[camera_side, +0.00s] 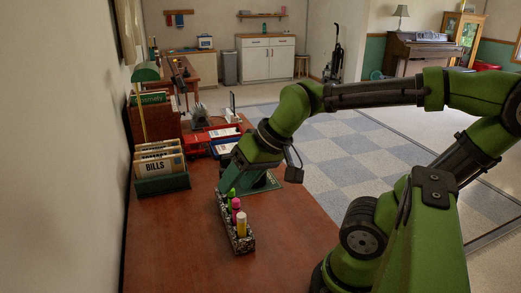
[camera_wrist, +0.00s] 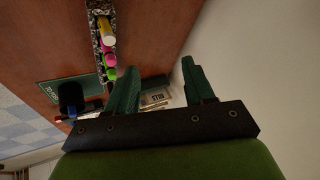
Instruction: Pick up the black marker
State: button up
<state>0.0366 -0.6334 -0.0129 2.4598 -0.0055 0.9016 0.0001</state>
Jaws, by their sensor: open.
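A narrow speckled marker tray (camera_side: 246,244) sits on the brown desk in the side view and also shows in the wrist view (camera_wrist: 97,46). I cannot make out a black marker for certain; the tray's far end is partly hidden by my gripper. My gripper (camera_wrist: 160,66) is open, with its two green fingers apart and nothing between them. In the wrist view the tray lies left of the fingers, its green-marker end near the left finger.
A green holder with BILLS folders (camera_side: 161,168) stands at the left by the wall. Red trays (camera_side: 222,131) and a green-shaded lamp (camera_side: 146,73) are behind. The desk's front (camera_side: 180,245) is clear.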

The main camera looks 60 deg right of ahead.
jog(key=w+d+m+g+h, duration=0.1)
jog(key=w+d+m+g, duration=0.1)
jog(key=w+d, duration=0.55)
jog(key=m+g, duration=0.2)
jog(key=g, duration=0.2)
send_over(222, 170)
jog(key=shift+h, duration=0.4)
jog(key=f, duration=1)
jog(key=shift+s+d+f, duration=0.2)
jog(key=shift+s+f, duration=0.05)
jog(key=shift+f, duration=0.15)
jog(key=shift+w+f, duration=0.15)
jog(key=shift+f, duration=1.2)
jog(key=shift+w+f, duration=0.1)
jog(key=shift+f, duration=1.2)
grip_shut()
